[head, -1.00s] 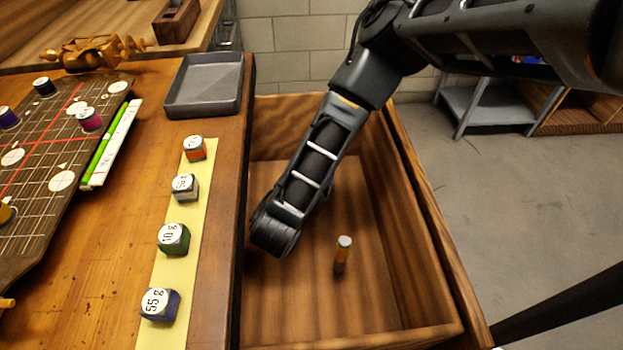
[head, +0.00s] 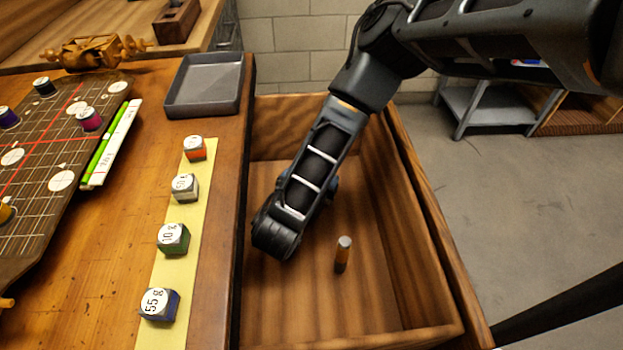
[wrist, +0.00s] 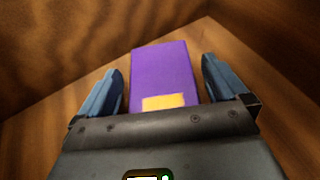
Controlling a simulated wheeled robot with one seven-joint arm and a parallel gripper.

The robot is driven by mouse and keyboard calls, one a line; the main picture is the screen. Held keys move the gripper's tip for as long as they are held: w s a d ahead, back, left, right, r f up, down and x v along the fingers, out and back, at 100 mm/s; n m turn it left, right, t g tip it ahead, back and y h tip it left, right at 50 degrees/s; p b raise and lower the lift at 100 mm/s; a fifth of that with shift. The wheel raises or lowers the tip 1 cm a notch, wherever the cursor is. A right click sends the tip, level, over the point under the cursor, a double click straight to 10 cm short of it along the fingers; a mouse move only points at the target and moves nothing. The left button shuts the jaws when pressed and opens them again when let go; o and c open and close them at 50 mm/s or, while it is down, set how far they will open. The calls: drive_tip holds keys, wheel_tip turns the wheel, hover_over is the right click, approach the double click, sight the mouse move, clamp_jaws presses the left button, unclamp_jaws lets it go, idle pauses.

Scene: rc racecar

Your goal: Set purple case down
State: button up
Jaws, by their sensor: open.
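The purple case (wrist: 163,75) has a yellow-orange label and shows in the wrist view between the two blue fingers. It appears to rest on the wooden floor of the open drawer (head: 300,315), near a corner of its walls. My gripper (wrist: 160,66) is open around the case, with a gap visible on each side. In the head view my arm reaches down into the drawer and hides the case; only a bit of a blue finger shows beside the wrist.
On the table at left are several labelled weight cubes (head: 173,238) on a yellow strip, a grey tray (head: 205,112) and a game board (head: 40,165). The drawer's front floor is clear.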

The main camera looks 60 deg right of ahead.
drive_tip(key=p+v, duration=0.5)
drive_tip(key=shift+a+r, duration=0.15)
drive_tip(key=shift+r, duration=0.15)
drive_tip(key=shift+p+v, duration=0.8)
drive_tip(key=shift+p, duration=0.2)
drive_tip(key=shift+a+f, duration=0.15)
drive_tip(key=shift+a, duration=0.1)
